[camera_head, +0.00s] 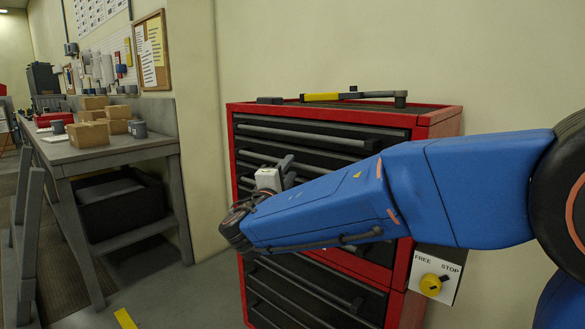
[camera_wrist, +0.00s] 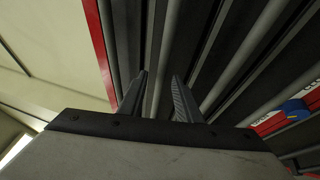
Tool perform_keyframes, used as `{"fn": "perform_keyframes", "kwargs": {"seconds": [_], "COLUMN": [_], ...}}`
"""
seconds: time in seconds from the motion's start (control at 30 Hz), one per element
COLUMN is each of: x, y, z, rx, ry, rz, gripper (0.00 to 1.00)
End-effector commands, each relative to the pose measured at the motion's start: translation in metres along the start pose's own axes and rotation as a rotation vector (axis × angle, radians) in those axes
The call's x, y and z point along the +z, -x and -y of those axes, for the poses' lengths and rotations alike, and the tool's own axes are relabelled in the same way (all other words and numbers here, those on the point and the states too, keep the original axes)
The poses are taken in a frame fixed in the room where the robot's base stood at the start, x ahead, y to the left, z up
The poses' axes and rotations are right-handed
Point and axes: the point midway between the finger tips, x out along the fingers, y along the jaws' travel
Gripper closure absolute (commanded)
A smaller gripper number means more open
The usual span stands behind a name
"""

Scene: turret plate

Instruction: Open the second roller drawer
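The red roller cabinet (camera_head: 440,122) stands against the wall, with several dark drawers and long grey bar handles. The top drawer's handle (camera_head: 300,137) is in clear view. The second drawer's handle (camera_head: 256,156) shows left of my gripper; its right part is hidden behind my gripper and arm. The drawers in view look shut. My gripper (camera_head: 284,168) is in front of the upper drawers. In the wrist view my gripper (camera_wrist: 160,90) has its two fingers apart, with nothing clearly held between them, and the handle bars run beyond them. Whether a finger touches a handle I cannot tell.
A white FREE/STOP plate with a yellow knob (camera_head: 431,285) is at the cabinet's lower right. A yellow-handled tool (camera_head: 322,97) lies on the cabinet top. A blue knob (camera_wrist: 294,109) shows in the wrist view. A workbench (camera_head: 120,145) with boxes stands left; floor between is clear.

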Motion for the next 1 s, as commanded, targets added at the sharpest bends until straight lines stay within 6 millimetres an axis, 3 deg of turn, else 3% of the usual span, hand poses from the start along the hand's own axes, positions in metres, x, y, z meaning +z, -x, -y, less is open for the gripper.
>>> {"fn": "perform_keyframes", "kwargs": {"seconds": [0.2, 0.53, 0.67, 1.0], "x": [0.000, 0.000, 0.000, -0.003], "y": [-0.017, -0.019, -0.019, -0.014], "z": [0.001, 0.000, 0.000, -0.002], "rx": [-0.001, -0.001, 0.000, 0.002], "ry": [0.001, 0.000, 0.000, -0.001], "rz": [0.001, 0.000, 0.000, -0.001], "gripper": [0.69, 0.69, 1.00, 1.00]}}
